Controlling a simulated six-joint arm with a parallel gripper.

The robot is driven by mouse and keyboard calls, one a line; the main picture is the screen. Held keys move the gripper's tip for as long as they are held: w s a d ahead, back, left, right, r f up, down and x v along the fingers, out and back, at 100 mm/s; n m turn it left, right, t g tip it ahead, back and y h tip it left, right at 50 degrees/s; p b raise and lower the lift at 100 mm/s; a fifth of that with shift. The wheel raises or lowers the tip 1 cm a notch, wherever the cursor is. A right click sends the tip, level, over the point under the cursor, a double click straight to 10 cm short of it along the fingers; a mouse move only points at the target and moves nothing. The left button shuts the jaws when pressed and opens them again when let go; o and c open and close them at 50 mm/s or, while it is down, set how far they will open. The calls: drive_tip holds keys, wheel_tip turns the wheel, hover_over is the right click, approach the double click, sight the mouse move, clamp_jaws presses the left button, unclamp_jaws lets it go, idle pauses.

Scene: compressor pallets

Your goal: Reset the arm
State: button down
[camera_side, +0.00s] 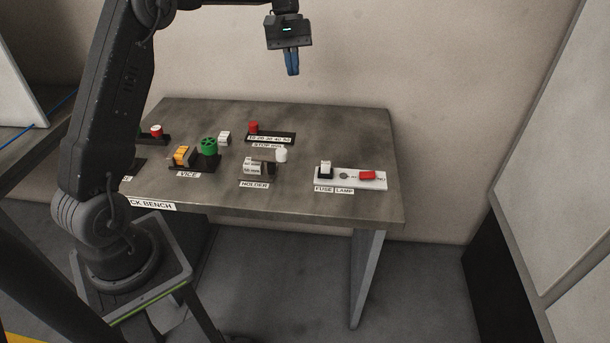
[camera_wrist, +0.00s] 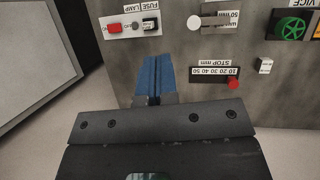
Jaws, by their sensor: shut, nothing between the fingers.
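My gripper (camera_side: 292,70) has blue fingers and hangs high above the back of the bench (camera_side: 340,128), pointing down, clear of everything. In the wrist view its fingers (camera_wrist: 154,78) lie together with nothing between them. My arm reaches up from the left in the side view, and its upper part runs out of the frame.
The bench carries a vice (camera_side: 183,157) with a green wheel (camera_side: 209,146), a stop ruler (camera_side: 276,138) with a red block (camera_side: 253,127), a holder (camera_side: 252,168), a white knob (camera_side: 281,155) and a fuse lamp board (camera_side: 350,183). A small white block (camera_side: 224,138) stands near the wheel.

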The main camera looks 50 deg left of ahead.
drive_tip(key=s+d+r+m+t+y, duration=0.35)
drive_tip(key=s+d+r, duration=0.25)
drive_tip(key=s+d, duration=0.55)
drive_tip(key=s+d+f+m+t, duration=0.2)
drive_tip(key=s+m, duration=0.1)
drive_tip(key=s, duration=0.4)
drive_tip(key=s+d+f+m+t, duration=0.2)
drive_tip(key=s+f+m, duration=0.1)
drive_tip(key=s, duration=0.5)
drive_tip(key=shift+d+y, duration=0.3)
drive_tip(key=shift+y, duration=0.05)
